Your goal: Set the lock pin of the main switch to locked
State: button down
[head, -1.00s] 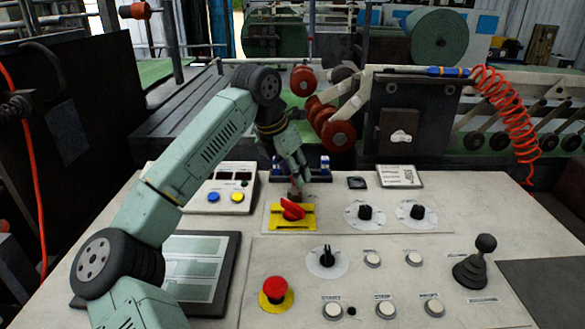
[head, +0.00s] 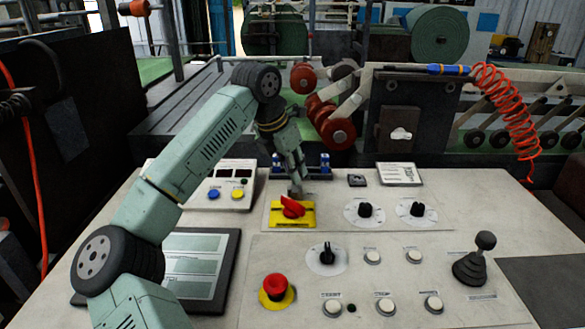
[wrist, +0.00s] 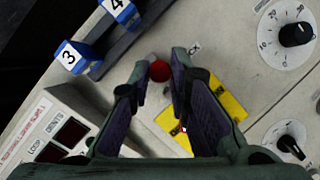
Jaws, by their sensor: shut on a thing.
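The main switch is a red rotary handle (head: 292,207) on a yellow plate (head: 305,220) at the panel's upper middle. In the wrist view the yellow plate (wrist: 233,108) is partly covered by my right finger. A red ball knob, which looks like the lock pin (wrist: 160,71), sits between my fingertips just beside the plate. My gripper (head: 296,190) points down behind the red handle; in the wrist view its fingertips (wrist: 161,72) are closed on the knob. In the head view the fingers hide the pin. Whether it is in its locked position I cannot tell.
Blue numbered blocks (wrist: 70,57) stand on a dark bar close to my left finger. A counter box (head: 222,187) is to the left, and black dials (head: 365,210) are to the right. A red mushroom button (head: 275,286) and a joystick (head: 480,260) are nearer the front.

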aim_at(293, 191)
dwell(0.3)
jog(key=shift+s+f+b, duration=0.2)
jog(key=shift+s+b, duration=0.95)
jog(key=shift+s, duration=0.05)
jog(key=shift+s+r, duration=0.15)
jog(key=shift+s, duration=0.2)
jog(key=c, duration=1.5)
grip_release()
jog(key=shift+s, duration=0.1)
jog(key=shift+r, duration=0.1)
jog(key=v, duration=1.2)
